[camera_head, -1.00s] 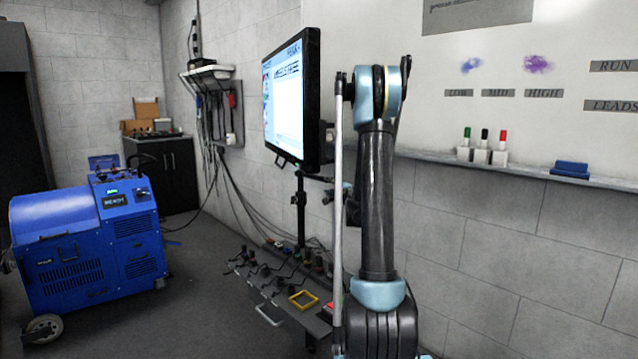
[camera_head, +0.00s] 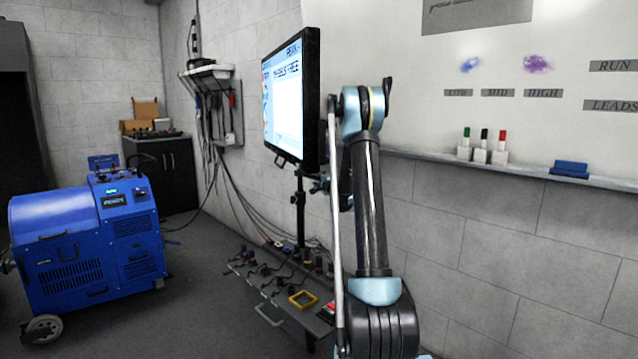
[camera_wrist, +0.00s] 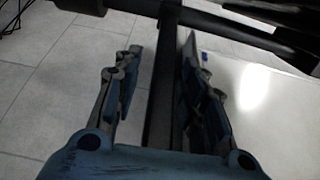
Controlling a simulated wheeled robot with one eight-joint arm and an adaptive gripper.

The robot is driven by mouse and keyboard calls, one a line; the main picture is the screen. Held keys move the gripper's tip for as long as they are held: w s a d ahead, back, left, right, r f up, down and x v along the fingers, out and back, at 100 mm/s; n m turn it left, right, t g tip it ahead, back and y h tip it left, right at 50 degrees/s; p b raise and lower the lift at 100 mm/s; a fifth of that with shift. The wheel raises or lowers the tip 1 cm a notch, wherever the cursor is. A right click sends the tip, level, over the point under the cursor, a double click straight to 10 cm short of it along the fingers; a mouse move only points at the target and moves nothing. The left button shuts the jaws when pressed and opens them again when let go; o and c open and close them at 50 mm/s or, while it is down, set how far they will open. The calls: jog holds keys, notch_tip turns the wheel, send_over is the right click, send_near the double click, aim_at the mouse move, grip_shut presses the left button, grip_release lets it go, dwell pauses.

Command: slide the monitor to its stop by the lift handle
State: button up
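The monitor (camera_head: 290,100), a black-framed screen with a lit white and blue display, stands upright on a dark pole (camera_head: 300,208). A small dark handle (camera_head: 283,161) shows at its lower edge; I cannot tell whether it is the lift handle. In the wrist view my gripper (camera_wrist: 161,55) is open, its blue and grey fingers well apart. A dark upright bar (camera_wrist: 164,75) shows between the fingers, with no visible finger contact; its depth is unclear. In the head view my gripper is mostly hidden behind the monitor and my arm.
A low bench (camera_head: 268,297) with cables and a yellow frame (camera_head: 302,299) sits below the monitor. A wall ledge (camera_head: 430,158) with markers runs on the right. A blue machine (camera_head: 85,245) stands at left. Dark bars (camera_wrist: 240,30) cross the top of the wrist view.

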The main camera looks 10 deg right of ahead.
grip_shut()
jog(key=shift+f, duration=0.1)
notch_tip(320, 180, down, 7)
dwell(0.5)
jog(key=shift+s, duration=0.1)
